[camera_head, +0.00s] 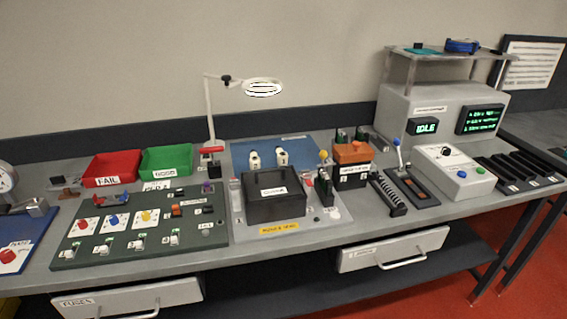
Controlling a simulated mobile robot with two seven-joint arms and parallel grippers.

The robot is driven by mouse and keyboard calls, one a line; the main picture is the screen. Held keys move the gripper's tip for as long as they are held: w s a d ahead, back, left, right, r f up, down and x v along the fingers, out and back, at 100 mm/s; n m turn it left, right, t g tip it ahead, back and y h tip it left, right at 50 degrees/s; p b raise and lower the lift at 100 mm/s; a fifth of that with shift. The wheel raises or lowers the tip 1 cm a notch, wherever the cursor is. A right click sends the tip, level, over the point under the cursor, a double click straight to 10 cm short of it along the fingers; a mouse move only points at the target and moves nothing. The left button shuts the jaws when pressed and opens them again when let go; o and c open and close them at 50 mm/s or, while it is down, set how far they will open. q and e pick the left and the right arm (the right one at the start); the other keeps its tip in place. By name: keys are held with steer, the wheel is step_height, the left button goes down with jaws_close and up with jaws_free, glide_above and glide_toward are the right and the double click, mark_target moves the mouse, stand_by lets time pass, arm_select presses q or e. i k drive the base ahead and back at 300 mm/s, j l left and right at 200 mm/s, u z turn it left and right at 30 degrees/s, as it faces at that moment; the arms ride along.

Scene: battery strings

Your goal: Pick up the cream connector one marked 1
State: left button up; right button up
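Two small cream connectors stand side by side at the front edge of the blue mat (228,151), behind the black box. The left cream connector (254,161) and the right cream connector (282,157) are a short gap apart. The right one bears a dark mark that looks like a 1, but the marks are too small to read surely. Neither of my grippers is in view, and nothing is touching the connectors.
A black box (275,207) stands in front of the connectors. An orange-topped block (353,153) stands to their right, and a magnifier lamp (263,88) hangs above. Red (111,168) and green (166,160) bins are left. A grey instrument housing (395,105) stands back right.

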mark_target(282, 155)
steer(key=u, duration=0.45)
steer(key=l+u, duration=0.2)
steer(key=u, duration=0.15)
steer(key=l+u, duration=0.5)
steer(key=u, duration=0.2)
steer(key=l+u, duration=0.2)
steer(key=l, duration=0.25)
steer(key=k+l+u, duration=0.2)
steer(key=l, duration=0.2)
steer(key=i, duration=0.05)
